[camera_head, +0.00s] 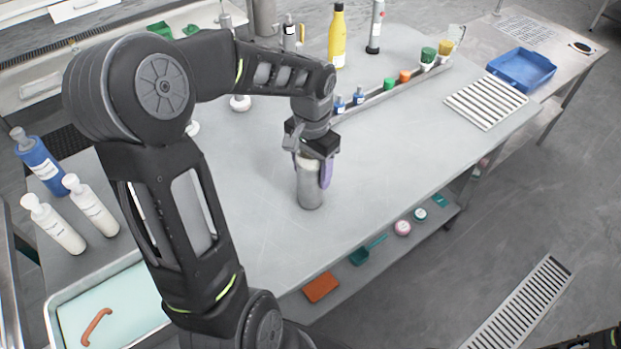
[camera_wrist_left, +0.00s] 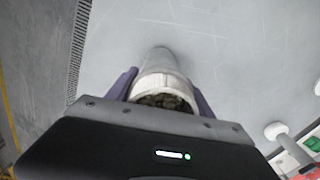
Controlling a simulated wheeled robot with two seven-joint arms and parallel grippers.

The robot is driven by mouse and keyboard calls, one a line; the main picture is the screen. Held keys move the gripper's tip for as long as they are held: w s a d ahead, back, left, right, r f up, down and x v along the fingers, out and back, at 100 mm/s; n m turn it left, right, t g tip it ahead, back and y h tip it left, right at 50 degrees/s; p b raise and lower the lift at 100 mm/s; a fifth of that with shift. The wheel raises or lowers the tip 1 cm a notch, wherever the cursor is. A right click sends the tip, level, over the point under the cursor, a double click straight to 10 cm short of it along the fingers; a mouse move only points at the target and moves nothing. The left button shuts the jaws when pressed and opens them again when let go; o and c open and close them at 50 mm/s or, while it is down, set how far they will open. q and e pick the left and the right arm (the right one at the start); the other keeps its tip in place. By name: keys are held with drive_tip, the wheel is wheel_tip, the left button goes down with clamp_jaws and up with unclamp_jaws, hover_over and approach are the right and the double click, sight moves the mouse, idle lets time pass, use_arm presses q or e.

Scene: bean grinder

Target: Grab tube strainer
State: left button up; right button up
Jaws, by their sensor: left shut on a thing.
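The tube strainer (camera_head: 309,188) is a grey metal cylinder with a pale band near its top. It stands upright, or nearly so, over the table's middle; I cannot tell whether its base touches the table. My left gripper (camera_head: 314,172) is shut on its upper part from above, with purple fingers on either side. In the left wrist view the tube strainer (camera_wrist_left: 160,88) shows between the fingers of the left gripper (camera_wrist_left: 163,90), with dark brown, lumpy contents at its open end. My right gripper is not in view.
The steel table (camera_head: 400,160) is clear around the tube. A rail of small bottles and brushes (camera_head: 390,93) runs behind it. A yellow bottle (camera_head: 337,38), a white slatted rack (camera_head: 486,102) and a blue tray (camera_head: 521,68) lie beyond. White bottles (camera_head: 55,224) stand at left.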

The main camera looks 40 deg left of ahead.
use_arm(q)
drive_tip(key=shift+c, duration=0.5)
drive_tip(key=shift+r, duration=0.1)
drive_tip(key=shift+r, duration=0.2)
wheel_tip(320, 180, up, 10)
drive_tip(key=shift+f+b, duration=0.25)
drive_tip(key=shift+b, duration=0.2)
